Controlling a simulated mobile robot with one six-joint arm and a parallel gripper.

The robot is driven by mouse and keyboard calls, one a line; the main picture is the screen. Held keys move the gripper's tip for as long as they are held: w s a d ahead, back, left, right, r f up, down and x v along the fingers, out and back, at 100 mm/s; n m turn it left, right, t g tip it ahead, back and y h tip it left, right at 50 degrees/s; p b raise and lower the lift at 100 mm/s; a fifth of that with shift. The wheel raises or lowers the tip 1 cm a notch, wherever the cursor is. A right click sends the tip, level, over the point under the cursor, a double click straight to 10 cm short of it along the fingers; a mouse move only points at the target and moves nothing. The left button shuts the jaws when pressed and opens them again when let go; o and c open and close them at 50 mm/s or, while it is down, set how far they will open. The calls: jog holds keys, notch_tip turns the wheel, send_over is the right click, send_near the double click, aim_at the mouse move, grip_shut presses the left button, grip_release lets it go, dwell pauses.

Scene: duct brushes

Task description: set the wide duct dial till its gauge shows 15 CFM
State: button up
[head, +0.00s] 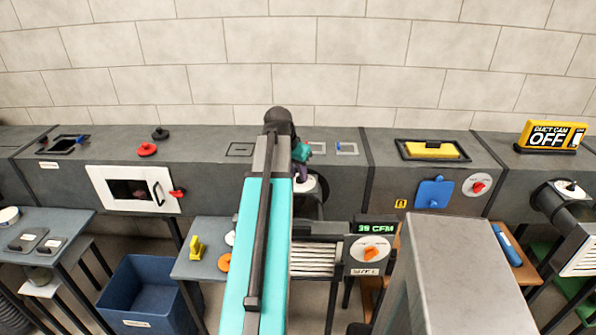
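The dial is an orange knob (371,253) on a white round face, on a grey panel at the end of a louvred duct outlet in the lower middle. A small label below it is too small to read surely. The gauge (376,228) just above it shows green digits that look like 39 CFM. My gripper (303,174) is up and left of the dial, over the grey duct's front edge and apart from the dial. It is small and partly behind my teal arm, so its fingers are unclear. No held object can be made out.
A white round fitting (313,186) sits close to my gripper. Other knobs include a red dial (478,186) at right and a red knob (147,149) at left. A table with a yellow piece (196,248) and a blue bin (148,292) are lower left.

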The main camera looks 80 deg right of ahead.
jog(key=shift+f, duration=0.1)
grip_shut()
jog(key=shift+d, duration=0.15)
jog(key=shift+n, duration=0.4)
jog(key=shift+t, duration=0.3)
jog(key=shift+s+a+f+n+t+p, duration=0.1)
jog(key=shift+n+t+p, duration=0.15)
jog(key=shift+n, duration=0.6)
jog(key=shift+s+a+r+n+t+p, duration=0.15)
jog(key=shift+n+t, duration=0.2)
jog(key=shift+n, duration=0.45)
jog(key=shift+s+f+n+t+p, duration=0.15)
jog(key=shift+n+t, duration=0.15)
jog(key=shift+n, duration=0.55)
